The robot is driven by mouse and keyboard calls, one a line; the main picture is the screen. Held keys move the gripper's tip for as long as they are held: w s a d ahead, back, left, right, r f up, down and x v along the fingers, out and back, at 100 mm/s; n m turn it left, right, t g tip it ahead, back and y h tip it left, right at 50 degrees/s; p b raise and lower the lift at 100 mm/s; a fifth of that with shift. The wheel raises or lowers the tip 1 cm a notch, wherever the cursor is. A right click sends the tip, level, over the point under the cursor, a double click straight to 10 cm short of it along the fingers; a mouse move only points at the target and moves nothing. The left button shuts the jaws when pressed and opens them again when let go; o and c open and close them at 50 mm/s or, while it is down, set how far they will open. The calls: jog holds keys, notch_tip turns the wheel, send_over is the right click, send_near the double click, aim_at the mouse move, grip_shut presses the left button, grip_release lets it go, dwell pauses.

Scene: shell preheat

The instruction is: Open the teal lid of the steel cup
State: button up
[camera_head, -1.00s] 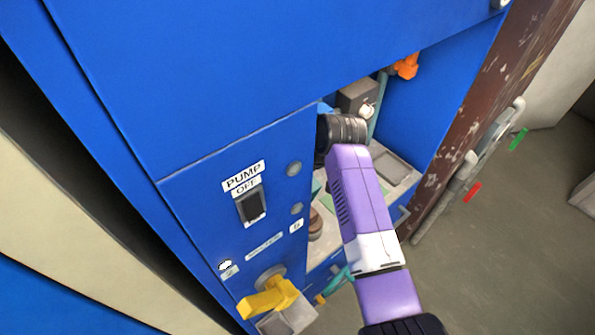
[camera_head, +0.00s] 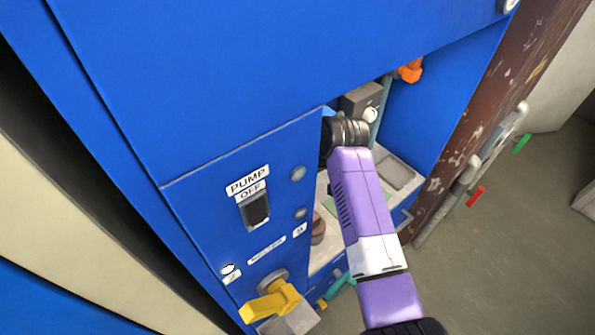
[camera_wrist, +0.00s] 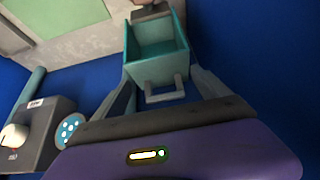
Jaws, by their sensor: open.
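A teal, box-shaped piece (camera_wrist: 158,68) with a small bracket-like handle lies ahead of my gripper (camera_wrist: 164,86) in the wrist view. I cannot tell whether this piece is the lid. My gripper is open, with one finger on each side of the handle; contact is not clear. I cannot make out the steel cup in either view. In the head view my purple arm reaches into the blue cabinet's recess, and my fingers are hidden there.
The blue cabinet front (camera_head: 200,90) borders the recess on the left. A yellow handle (camera_head: 270,301) sticks out below the pump switch (camera_head: 255,208). A grey box (camera_wrist: 38,133) and a round teal dotted part (camera_wrist: 70,131) stand left of my gripper. An orange knob (camera_head: 411,70) is farther back.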

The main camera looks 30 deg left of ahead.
jog(key=v, duration=0.7)
jog(key=shift+d+r+b, duration=0.15)
jog(key=shift+r+b, duration=0.15)
jog(key=shift+b, duration=0.05)
jog(key=shift+s+f, duration=0.1)
notch_tip(320, 180, down, 7)
jog(key=a+t+y+b, duration=0.2)
jog(key=y+b, duration=0.4)
jog(key=b, duration=0.4)
jog(key=w+a+t+y+b, duration=0.1)
jog(key=a+b, duration=0.1)
jog(key=w+a+y+b, duration=0.1)
jog(key=a+y+b, duration=0.1)
jog(key=b, duration=0.1)
jog(key=w+a+t+y+b, duration=0.1)
jog(key=a+y+b, duration=0.1)
jog(key=b, duration=0.1)
jog(key=shift+w+a+t, duration=0.3)
jog(key=shift+a, duration=0.05)
